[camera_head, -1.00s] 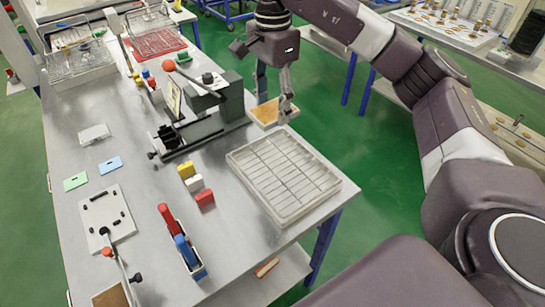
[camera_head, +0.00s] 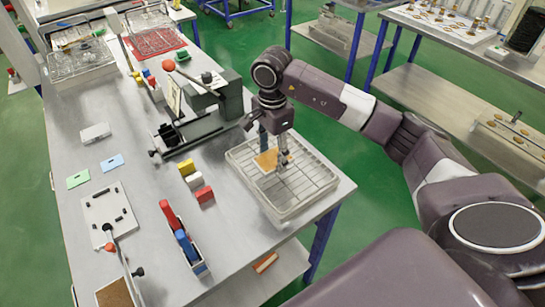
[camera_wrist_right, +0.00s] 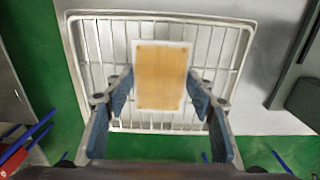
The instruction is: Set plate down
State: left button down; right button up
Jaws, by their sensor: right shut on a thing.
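The plate (camera_head: 267,161) is a small tan rectangle with a pale border. In the right wrist view the plate (camera_wrist_right: 160,75) shows flat between the fingertips. My right gripper (camera_head: 274,156) is shut on it, over the white wire-grid tray (camera_head: 314,193) at the table's right edge. The right gripper's blue-padded fingers (camera_wrist_right: 160,84) show on both sides of the plate, with the tray (camera_wrist_right: 92,65) behind it. I cannot tell whether the plate touches the grid. The tray holds nothing else that I can see. My left gripper is not in view.
A dark press-like fixture (camera_head: 205,125) with a red knob stands left of the tray. A white board (camera_head: 110,215) lies at the left.

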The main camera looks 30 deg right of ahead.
aim_at(272, 158)
notch_tip(272, 158, down, 2)
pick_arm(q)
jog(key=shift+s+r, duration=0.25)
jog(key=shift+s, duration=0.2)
pick_arm(e)
jog(key=o, duration=1.4)
jog(key=shift+f, duration=0.1)
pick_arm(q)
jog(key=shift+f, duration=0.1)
pick_arm(e)
jog(key=shift+r, duration=0.2)
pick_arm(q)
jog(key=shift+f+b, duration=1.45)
pick_arm(e)
jog(key=shift+r, duration=5.9)
